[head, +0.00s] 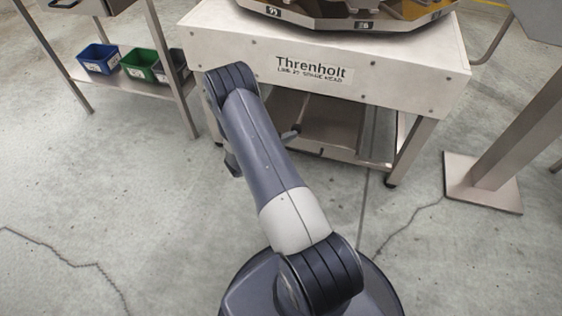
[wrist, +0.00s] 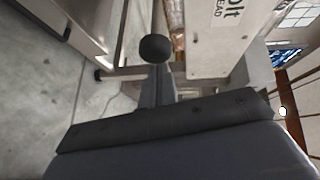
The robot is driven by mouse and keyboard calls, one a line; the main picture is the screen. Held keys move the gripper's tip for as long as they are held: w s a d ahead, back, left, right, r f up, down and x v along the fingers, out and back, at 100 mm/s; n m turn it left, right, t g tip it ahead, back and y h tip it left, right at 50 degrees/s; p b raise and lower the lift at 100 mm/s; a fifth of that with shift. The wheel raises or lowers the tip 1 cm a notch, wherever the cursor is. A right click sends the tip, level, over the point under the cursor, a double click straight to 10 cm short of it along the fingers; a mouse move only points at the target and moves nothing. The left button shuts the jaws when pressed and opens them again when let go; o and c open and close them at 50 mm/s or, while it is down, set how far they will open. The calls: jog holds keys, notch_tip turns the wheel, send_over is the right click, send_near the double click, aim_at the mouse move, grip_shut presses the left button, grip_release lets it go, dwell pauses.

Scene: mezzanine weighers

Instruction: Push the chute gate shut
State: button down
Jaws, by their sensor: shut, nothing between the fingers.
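My gripper (wrist: 155,75) shows in the wrist view as narrow grey fingers, shut and empty, pointing up the picture. A dark round ball (wrist: 155,48) shows right at their tips; I cannot tell whether it is a knob they touch or what it belongs to. In the head view my arm reaches toward the front of the pale Threnholt machine (head: 400,85) and hides most of my gripper. The machine's lettered panel also shows in the wrist view (wrist: 218,45), turned sideways. I cannot clearly make out the chute gate or its position in either view.
Below the machine is a metal shelf (head: 345,150) between its legs. At left a steel stand holds a blue bin (head: 98,60) and a green bin (head: 140,66). At right a post rises from a floor plate (head: 485,190). Bare concrete floor lies at left.

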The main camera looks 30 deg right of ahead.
aim_at(294, 125)
jog(key=w+d+b, duration=0.1)
jog(key=w+d, duration=0.2)
jog(key=d, duration=0.1)
jog(key=w+d+b, duration=0.1)
jog(key=w+d, duration=0.3)
jog(key=shift+r, duration=0.15)
jog(key=s+a+p, duration=0.1)
jog(key=a, duration=0.1)
jog(key=s+a+r+p, duration=0.1)
jog(key=s+a, duration=0.1)
jog(key=shift+s, duration=0.3)
jog(key=a+p, duration=0.1)
jog(key=a, duration=0.7)
jog(key=shift+s+a+r, duration=0.25)
jog(key=shift+s+r, duration=0.15)
jog(key=shift+s, duration=0.05)
